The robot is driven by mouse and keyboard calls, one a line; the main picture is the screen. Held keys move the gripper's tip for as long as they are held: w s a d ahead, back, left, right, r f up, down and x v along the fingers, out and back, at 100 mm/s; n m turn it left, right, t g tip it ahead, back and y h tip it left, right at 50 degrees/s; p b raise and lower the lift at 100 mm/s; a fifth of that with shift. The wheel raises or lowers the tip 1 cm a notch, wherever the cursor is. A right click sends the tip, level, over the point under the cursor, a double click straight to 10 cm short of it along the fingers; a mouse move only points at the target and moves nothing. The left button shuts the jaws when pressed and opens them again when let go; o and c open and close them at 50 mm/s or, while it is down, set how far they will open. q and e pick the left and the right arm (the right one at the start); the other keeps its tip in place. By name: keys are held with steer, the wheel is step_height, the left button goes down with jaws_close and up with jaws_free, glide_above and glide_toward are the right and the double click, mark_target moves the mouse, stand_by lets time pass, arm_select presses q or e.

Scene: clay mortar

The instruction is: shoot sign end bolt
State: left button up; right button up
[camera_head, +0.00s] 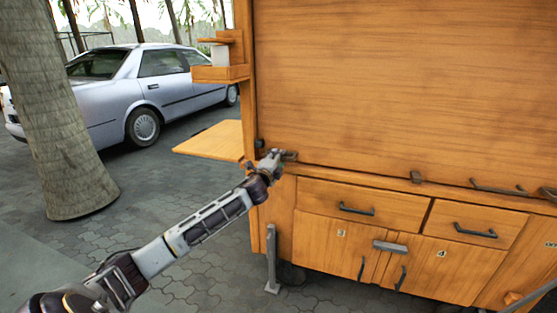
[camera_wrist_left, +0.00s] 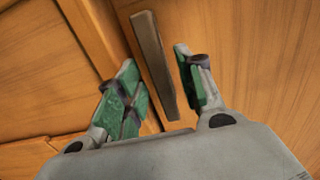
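A dull brown metal bar, which looks like the end bolt (camera_wrist_left: 152,52), lies on the wooden front of the cart in the left wrist view. My left gripper (camera_wrist_left: 157,60) is open, with its green-padded fingers on either side of the bar. A gap shows between the bar and each finger, so they do not appear to grip it. In the head view my left gripper (camera_head: 277,158) is at the lower left corner of the large wooden sign panel (camera_head: 400,85). The bolt is mostly hidden there behind the gripper. My right gripper is not in view.
Below the panel are drawers with dark handles (camera_head: 357,209) and numbered doors (camera_head: 440,262). A side shelf (camera_head: 213,141) juts left. A tree trunk (camera_head: 60,120) and silver car (camera_head: 150,90) stand left.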

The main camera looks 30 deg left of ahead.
arm_select(q)
steer(key=shift+w+a, duration=0.15)
steer(key=shift+w, duration=0.5)
jaws_close()
